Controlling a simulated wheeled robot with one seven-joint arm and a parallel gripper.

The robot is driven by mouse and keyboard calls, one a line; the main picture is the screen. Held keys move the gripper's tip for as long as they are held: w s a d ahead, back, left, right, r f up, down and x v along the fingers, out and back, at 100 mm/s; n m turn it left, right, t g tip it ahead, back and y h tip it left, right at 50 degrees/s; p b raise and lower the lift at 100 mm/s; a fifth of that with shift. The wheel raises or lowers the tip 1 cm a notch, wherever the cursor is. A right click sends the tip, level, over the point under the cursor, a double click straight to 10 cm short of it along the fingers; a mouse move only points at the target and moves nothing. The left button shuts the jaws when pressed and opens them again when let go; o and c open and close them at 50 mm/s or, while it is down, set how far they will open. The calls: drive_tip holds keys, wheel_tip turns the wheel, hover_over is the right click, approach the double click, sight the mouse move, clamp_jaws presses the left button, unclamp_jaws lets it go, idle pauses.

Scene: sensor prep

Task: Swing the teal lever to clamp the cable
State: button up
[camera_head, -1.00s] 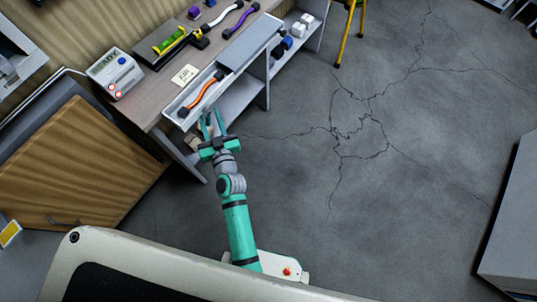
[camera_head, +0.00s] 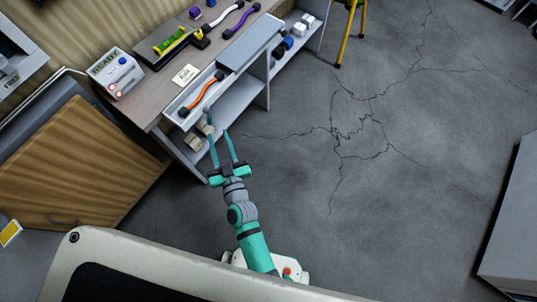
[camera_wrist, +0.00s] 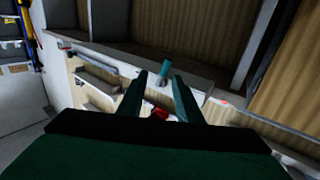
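My gripper (camera_head: 218,134) is in front of the workbench's (camera_head: 150,105) near edge, fingers apart with nothing visible between them. In the wrist view, my gripper (camera_wrist: 159,76) has a short teal cylinder (camera_wrist: 165,70) on a grey base beyond its fingertips. It may be the lever; I cannot tell its distance or contact. An orange cable (camera_head: 203,90) lies in the pale tray at the bench's front. A white cable (camera_head: 227,13) and a purple cable (camera_head: 243,19) lie farther back. A black fixture (camera_head: 150,52) holds a green and yellow part (camera_head: 170,42).
Shelves (camera_head: 238,100) hold small items below. A wooden cabinet (camera_head: 80,165) stands left, and a yellow-legged stand (camera_head: 347,35) farther back. The cracked floor (camera_head: 400,180) at right is open.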

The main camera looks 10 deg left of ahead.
drive_tip(key=s+d+r+m+h, duration=0.1)
drive_tip(key=s+d+m+h, duration=0.1)
drive_tip(key=s+d, duration=0.4)
drive_tip(key=s+d+r+m+t+h, duration=0.1)
drive_tip(key=s+d+h, duration=0.3)
drive_tip(key=d, duration=1)
drive_tip(key=shift+s+r+m, duration=0.4)
drive_tip(key=shift+s+m, duration=0.1)
drive_tip(key=shift+s, duration=0.7)
